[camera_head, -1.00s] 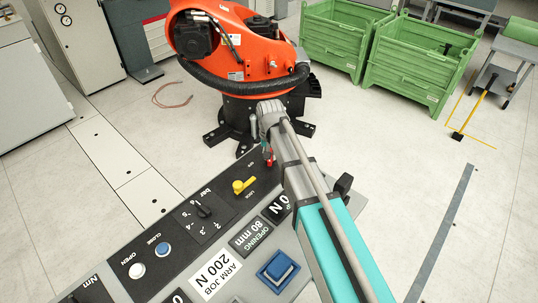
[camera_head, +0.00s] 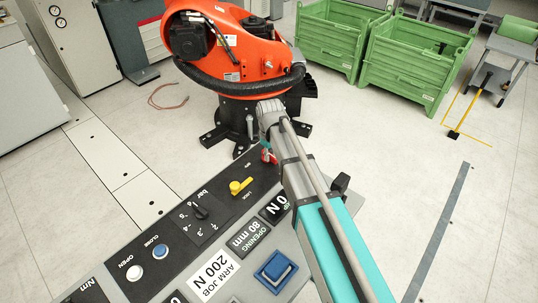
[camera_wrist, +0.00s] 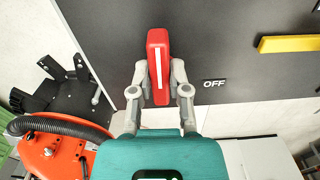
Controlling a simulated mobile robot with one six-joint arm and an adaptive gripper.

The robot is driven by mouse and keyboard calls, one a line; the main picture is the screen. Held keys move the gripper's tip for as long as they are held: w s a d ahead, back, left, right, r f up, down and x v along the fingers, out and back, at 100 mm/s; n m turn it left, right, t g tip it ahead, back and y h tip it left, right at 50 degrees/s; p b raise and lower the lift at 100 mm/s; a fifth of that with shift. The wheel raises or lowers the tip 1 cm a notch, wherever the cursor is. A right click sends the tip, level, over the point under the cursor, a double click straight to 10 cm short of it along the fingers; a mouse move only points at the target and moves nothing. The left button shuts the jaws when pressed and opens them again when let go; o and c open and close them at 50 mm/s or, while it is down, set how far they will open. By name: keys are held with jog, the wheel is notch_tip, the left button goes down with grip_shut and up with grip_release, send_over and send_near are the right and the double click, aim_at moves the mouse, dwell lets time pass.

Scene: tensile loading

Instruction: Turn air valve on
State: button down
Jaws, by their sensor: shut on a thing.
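The air valve has a red handle (camera_wrist: 159,68) with a white stripe, seen close in the wrist view on the dark panel. The handle points up and down in that view, and an OFF label (camera_wrist: 214,84) lies to its right. My gripper (camera_wrist: 159,82) is shut on the red handle, one finger on each side. In the head view the red handle (camera_head: 267,152) shows at the far end of the panel, and my arm partly hides it.
A yellow lever (camera_head: 240,186) sits near the valve. A pressure dial (camera_head: 201,212), white button (camera_head: 134,272) and blue button (camera_head: 160,251) are on the same panel. An orange robot (camera_head: 245,50) stands just behind it; green crates (camera_head: 415,65) stand farther back.

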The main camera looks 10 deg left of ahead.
jog(key=shift+n, duration=0.4)
jog(key=c, duration=0.6)
grip_release()
jog(key=shift+m, duration=0.4)
